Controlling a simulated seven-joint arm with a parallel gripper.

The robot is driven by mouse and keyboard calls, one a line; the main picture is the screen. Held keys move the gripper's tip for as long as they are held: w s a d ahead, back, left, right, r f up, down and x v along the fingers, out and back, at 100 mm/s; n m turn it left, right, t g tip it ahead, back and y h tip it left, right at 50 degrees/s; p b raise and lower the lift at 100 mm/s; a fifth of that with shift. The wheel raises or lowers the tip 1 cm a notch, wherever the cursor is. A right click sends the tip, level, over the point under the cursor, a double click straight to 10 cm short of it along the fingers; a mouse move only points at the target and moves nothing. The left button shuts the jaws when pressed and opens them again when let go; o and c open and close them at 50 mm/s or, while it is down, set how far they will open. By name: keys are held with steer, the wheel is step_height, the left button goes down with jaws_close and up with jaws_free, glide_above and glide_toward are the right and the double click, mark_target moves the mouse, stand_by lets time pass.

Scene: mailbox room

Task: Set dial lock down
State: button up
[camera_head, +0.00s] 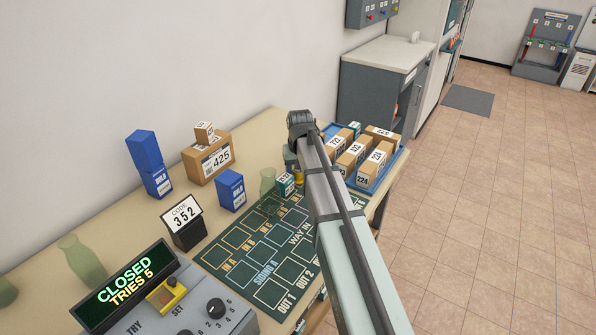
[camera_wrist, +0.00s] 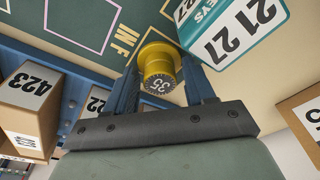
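The dial lock (camera_wrist: 160,75) is a yellow round knob with a dark numbered face reading about 35, in the wrist view. My gripper (camera_wrist: 160,80) has its two blue fingers on either side of it, seemingly touching it. In the head view my gripper (camera_head: 297,165) is over the far right part of the dark green board, largely hidden by my arm. A bit of the yellow lock (camera_head: 299,179) shows beside the arm. I cannot tell whether the lock touches the surface below. The green board (camera_head: 232,268) has outlined squares and words such as SIDING A, OUT 1 and WAY IN.
A teal-and-white box (camera_head: 286,185), also in the wrist view (camera_wrist: 245,30), stands close beside the lock. A green glass vase (camera_head: 267,186) is just left of it. A blue tray (camera_head: 392,168) of numbered cartons is right. A code card (camera_head: 182,215) and CLOSED display (camera_head: 125,285) stand left.

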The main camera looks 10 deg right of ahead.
mark_target(299, 182)
steer(key=shift+o, duration=0.4)
steer(key=shift+r, duration=0.1)
steer(key=shift+r, duration=0.2)
step_height(299, 182, up, 12)
steer(key=s, duration=0.1)
steer(key=shift+s+f, duration=0.2)
steer(key=shift+s, duration=0.2)
